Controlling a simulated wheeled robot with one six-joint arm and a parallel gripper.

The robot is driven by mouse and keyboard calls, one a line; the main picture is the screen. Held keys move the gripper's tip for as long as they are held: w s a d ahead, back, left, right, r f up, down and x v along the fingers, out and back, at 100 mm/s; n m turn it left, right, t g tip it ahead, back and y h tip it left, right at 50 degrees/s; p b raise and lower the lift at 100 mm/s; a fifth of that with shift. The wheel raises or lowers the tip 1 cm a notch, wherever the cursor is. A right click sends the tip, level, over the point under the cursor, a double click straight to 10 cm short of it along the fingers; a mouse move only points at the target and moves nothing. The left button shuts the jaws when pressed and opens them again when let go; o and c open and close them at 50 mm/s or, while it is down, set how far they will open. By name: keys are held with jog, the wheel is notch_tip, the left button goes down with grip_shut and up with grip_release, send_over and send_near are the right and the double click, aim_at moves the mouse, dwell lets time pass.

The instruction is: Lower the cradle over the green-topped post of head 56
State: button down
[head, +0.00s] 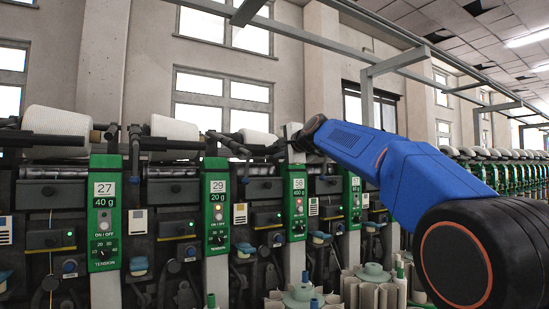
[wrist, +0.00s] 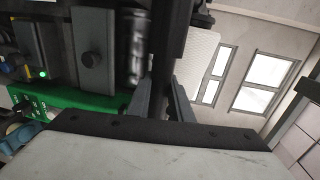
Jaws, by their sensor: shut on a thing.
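Head 56 has a green panel (head: 294,200) marked "56" in the head view, below my gripper (head: 291,143). In the wrist view the two grey fingers of my gripper (wrist: 167,104) are closed on a dark bar of the cradle (wrist: 170,48). A white cone (wrist: 201,52) is beside the bar; a white cone (head: 257,137) also shows left of my gripper in the head view. A green-tipped post (head: 305,276) stands low in front of head 56. The cradle's far end is hidden, and its height over the post is not clear.
Neighbouring heads have green panels marked 27 (head: 104,210), 29 (head: 216,205) and 57 (head: 355,200). Their cones and dark arms stand close on the left. A pale green disc-topped stack (head: 373,272) stands at the lower right. A metal rail (head: 400,62) runs overhead.

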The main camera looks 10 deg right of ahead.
jog(key=shift+s+r, duration=0.25)
jog(key=shift+r, duration=0.5)
jog(key=c, duration=1.6)
grip_release()
jog(key=shift+v, duration=8.65)
jog(key=shift+f, duration=0.15)
